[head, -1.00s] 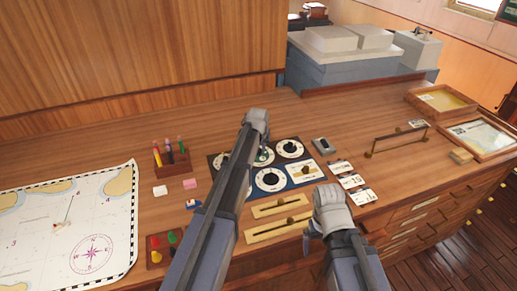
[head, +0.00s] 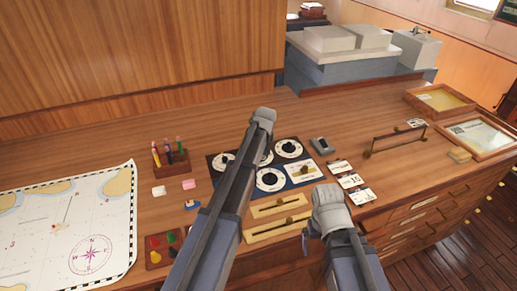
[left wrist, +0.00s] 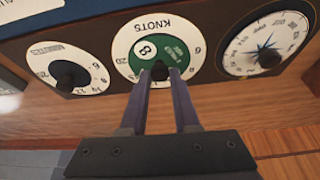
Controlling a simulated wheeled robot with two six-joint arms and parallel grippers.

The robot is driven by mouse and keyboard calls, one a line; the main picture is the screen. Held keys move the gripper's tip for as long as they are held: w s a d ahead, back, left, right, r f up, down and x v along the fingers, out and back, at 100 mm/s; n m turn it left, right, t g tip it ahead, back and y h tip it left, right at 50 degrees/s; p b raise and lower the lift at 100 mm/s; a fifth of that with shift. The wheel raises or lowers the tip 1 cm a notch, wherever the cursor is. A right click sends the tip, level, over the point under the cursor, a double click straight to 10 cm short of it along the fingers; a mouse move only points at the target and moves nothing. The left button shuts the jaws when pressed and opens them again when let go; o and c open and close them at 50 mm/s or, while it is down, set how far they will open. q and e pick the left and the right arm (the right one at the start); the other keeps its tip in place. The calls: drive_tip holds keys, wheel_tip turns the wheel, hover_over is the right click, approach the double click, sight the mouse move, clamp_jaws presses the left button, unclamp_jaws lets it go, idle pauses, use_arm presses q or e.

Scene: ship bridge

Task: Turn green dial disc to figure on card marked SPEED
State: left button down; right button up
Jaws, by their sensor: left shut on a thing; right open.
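In the left wrist view the green dial disc (left wrist: 150,52) sits in a white ring lettered KNOTS. An 8 shows in its white window. My left gripper (left wrist: 160,78) is shut on the black knob (left wrist: 160,70) at the disc's middle. In the head view my left arm hides most of this dial. Three white cards (head: 351,181) lie to the right of the dial panel (head: 287,183). Their lettering is too small to read surely, so I cannot tell which is marked SPEED. My right gripper (head: 330,207) is open and empty near the counter's front, right of the brass sliders.
Other dials flank the green one, including a compass-like dial (left wrist: 265,45). Brass slider plates (head: 278,206) lie in front of the panel. A chart (head: 70,225), a pen rack (head: 170,158) and a peg block (head: 165,245) are at left. A rail (head: 400,141) stands at right.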

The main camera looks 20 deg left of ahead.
use_arm(q)
drive_tip(key=c, duration=0.7)
unclamp_jaws()
drive_tip(key=shift+o, duration=0.2)
drive_tip(key=p+v, duration=0.7)
drive_tip(key=shift+s+r, duration=0.15)
drive_tip(key=shift+r, duration=0.2)
use_arm(e)
wheel_tip(320, 180, up, 7)
drive_tip(key=shift+r, duration=0.15)
use_arm(q)
drive_tip(key=shift+d, duration=0.15)
